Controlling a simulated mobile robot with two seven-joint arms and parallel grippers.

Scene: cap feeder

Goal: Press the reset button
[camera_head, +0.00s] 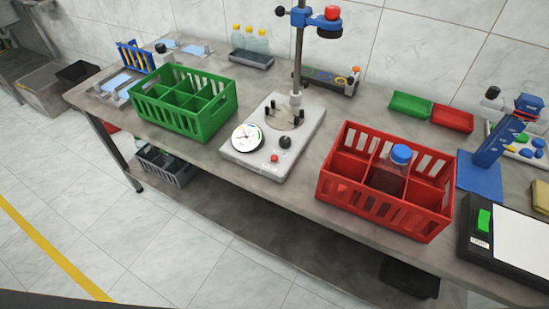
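A small red button (274,158) sits on the front of a white base unit (258,170) in the middle of the table. A round white dial (247,137) and a black knob (285,142) are beside it. A green rectangular button (484,221) sits on a black device (475,256) at the right, with a small label below it that is too small to read. No button legibly reads reset. Neither of my grippers is in view.
A green divided crate (187,127) stands left of the white base. A red crate (350,199) holding a blue-capped bottle (391,172) stands right of it. A vertical pole (298,60) with a blue clamp (318,20) rises behind. A blue angled stand (490,153) is at the right.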

